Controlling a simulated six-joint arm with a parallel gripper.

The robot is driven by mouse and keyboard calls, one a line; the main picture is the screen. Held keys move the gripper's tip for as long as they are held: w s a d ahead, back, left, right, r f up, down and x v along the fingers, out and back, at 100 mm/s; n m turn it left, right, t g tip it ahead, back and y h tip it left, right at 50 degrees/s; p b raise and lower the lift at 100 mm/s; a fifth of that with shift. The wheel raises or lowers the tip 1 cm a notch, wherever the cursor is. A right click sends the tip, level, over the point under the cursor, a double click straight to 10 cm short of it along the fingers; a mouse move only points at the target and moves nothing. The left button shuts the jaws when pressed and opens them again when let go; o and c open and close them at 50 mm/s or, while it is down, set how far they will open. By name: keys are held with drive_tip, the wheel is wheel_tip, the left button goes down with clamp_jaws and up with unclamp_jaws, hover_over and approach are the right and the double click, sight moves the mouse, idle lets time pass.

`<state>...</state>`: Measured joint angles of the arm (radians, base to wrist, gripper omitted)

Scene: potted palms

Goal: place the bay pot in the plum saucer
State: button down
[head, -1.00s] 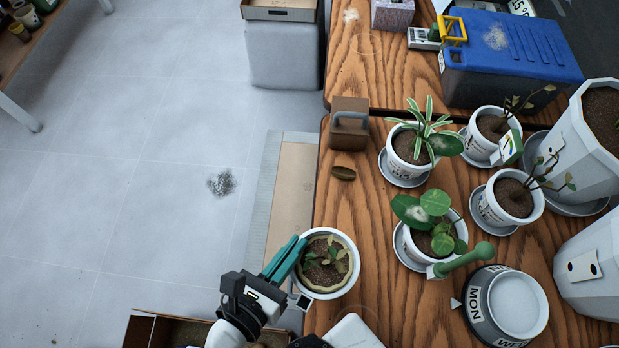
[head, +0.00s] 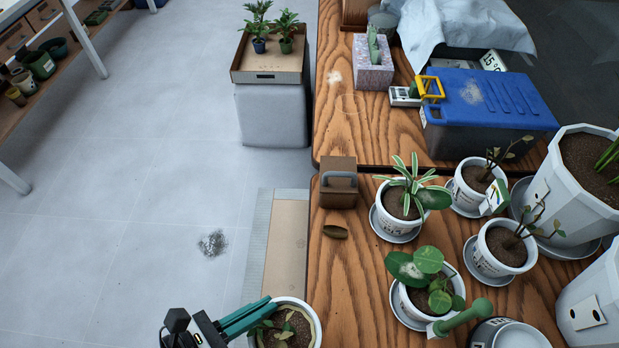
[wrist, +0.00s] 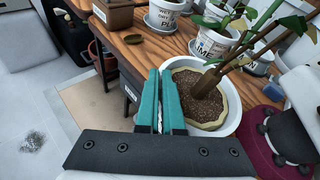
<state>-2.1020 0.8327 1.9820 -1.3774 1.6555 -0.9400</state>
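My gripper (wrist: 160,72) has teal fingers closed close together on the left rim of a white pot (wrist: 232,130) with a beige inner edge, dark soil and a thick leafy stem. I take this pot to be the bay pot; no label on it is readable. In the head view the pot (head: 314,318) is cut by the bottom edge, with my gripper (head: 272,306) at its left rim. A plum-coloured round thing (wrist: 257,152), perhaps the plum saucer, shows at the right of the wrist view, with a dark round object with pebbles over it. The head view does not show it.
Several white pots on grey saucers stand on the wooden table (head: 345,285), including a striped-leaf plant (head: 398,204) and a round-leaf plant (head: 418,300). A green-handled tool (head: 465,315) leans by the latter. A brown block (head: 338,185) and dark oval (head: 335,232) lie near the left edge.

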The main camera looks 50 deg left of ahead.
drive_tip(key=w+a+r+m+g+h, duration=0.1)
drive_tip(key=w+a+r+m+h, duration=0.15)
drive_tip(key=w, duration=0.45)
drive_tip(key=w+a+r+m+h, duration=0.1)
drive_tip(key=w+a+r, duration=0.1)
drive_tip(key=w+a, duration=0.35)
drive_tip(key=w+d+r+n, duration=0.1)
drive_tip(key=w+d+r, duration=0.3)
drive_tip(key=w, duration=0.4)
drive_tip(key=w+d+r, duration=0.4)
drive_tip(key=w, duration=0.3)
drive_tip(key=w+d+r+y, duration=0.2)
drive_tip(key=w+d+r, duration=0.65)
drive_tip(key=d, duration=0.35)
drive_tip(key=w+d+r+h, duration=0.1)
drive_tip(key=d+r, duration=0.4)
drive_tip(key=d, duration=0.4)
drive_tip(key=d+r, duration=0.5)
drive_tip(key=d, duration=0.3)
drive_tip(key=s+d+f+m+g+h, duration=0.4)
drive_tip(key=s+d+f+m+h, duration=0.1)
drive_tip(key=d+f, duration=0.35)
drive_tip(key=s+d+f+m+g+h, duration=0.4)
drive_tip(key=s+d+f+m, duration=0.15)
drive_tip(key=d+f, duration=0.3)
drive_tip(key=w+a+f, duration=0.8)
drive_tip(key=a+f, duration=0.1)
drive_tip(key=f, duration=0.2)
drive_tip(key=shift+f, duration=0.25)
